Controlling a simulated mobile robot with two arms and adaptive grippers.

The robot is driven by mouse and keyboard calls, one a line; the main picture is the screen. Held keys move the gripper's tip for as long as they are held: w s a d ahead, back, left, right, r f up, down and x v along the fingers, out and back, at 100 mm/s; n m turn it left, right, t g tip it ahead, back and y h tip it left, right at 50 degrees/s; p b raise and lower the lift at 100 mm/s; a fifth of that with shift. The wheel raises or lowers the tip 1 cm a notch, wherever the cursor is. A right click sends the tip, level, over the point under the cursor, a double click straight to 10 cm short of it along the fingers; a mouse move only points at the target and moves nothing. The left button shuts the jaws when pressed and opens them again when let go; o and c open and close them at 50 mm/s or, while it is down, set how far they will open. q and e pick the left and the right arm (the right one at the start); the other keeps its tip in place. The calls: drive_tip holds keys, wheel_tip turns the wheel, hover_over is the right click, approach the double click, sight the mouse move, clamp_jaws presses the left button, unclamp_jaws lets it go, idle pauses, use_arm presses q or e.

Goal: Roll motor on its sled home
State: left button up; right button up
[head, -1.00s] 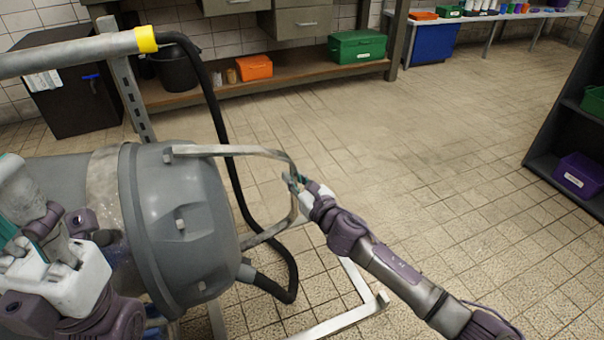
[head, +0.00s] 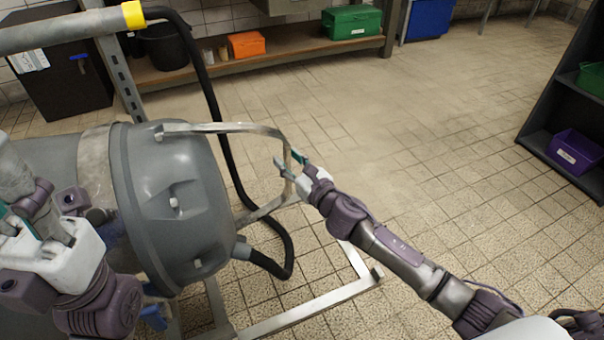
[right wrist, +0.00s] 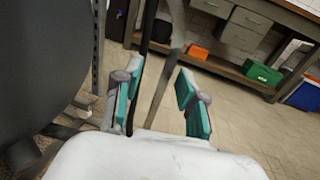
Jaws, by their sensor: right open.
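The grey motor (head: 178,205) lies on its side on a pale metal sled frame (head: 300,311) in the head view. A bent metal handle (head: 222,128) sticks out from its end toward the right. My right gripper (head: 290,163) is open at the outer bar of this handle. In the right wrist view, the handle bar (right wrist: 164,88) runs between the spread teal fingers (right wrist: 162,100); I cannot tell whether they touch it. My left gripper (head: 22,228) is at the left edge beside the motor; its fingertips are not clear.
A black hose (head: 222,120) loops from the pipe to the motor's lower end. A grey pipe (head: 60,32) with a yellow end crosses above. A bench shelf (head: 180,82) stands behind, and a dark shelf (head: 545,142) at right. The tiled floor between is clear.

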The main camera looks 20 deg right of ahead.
drive_tip(key=v, duration=0.9)
drive_tip(key=shift+s, duration=0.4)
